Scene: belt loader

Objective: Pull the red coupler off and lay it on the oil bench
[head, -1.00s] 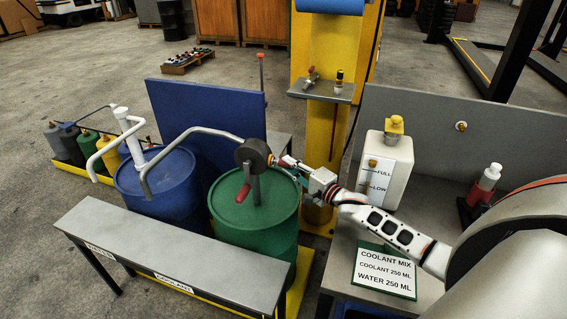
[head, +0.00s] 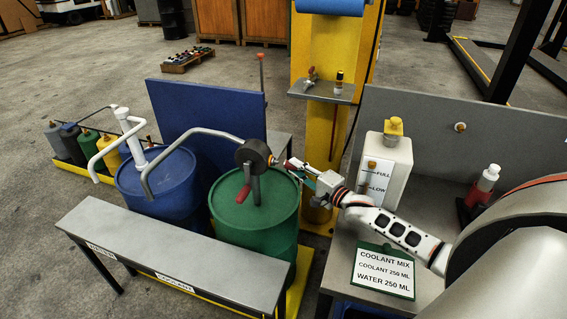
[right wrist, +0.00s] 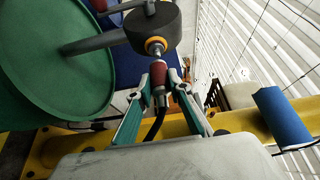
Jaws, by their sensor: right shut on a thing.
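The red coupler (head: 291,164) is beside the dark round pump (head: 253,154) on the green drum (head: 271,215). My right gripper (head: 300,169) is shut on it. In the right wrist view, the red coupler (right wrist: 158,75) is between the fingertips of my right gripper (right wrist: 165,77), and a dark hose trails from it. It lines up with the pump's orange-ringed outlet (right wrist: 154,46). A short pale metal part shows between them; I cannot tell whether they still touch. No bench has a readable oil label. My left gripper is out of view.
A long grey bench (head: 165,245) stands in front of the drums, its top clear. On the right, a grey worktop (head: 340,262) holds a white coolant tank (head: 385,165) and a sign (head: 384,271). A yellow post (head: 320,130) with a small shelf stands behind.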

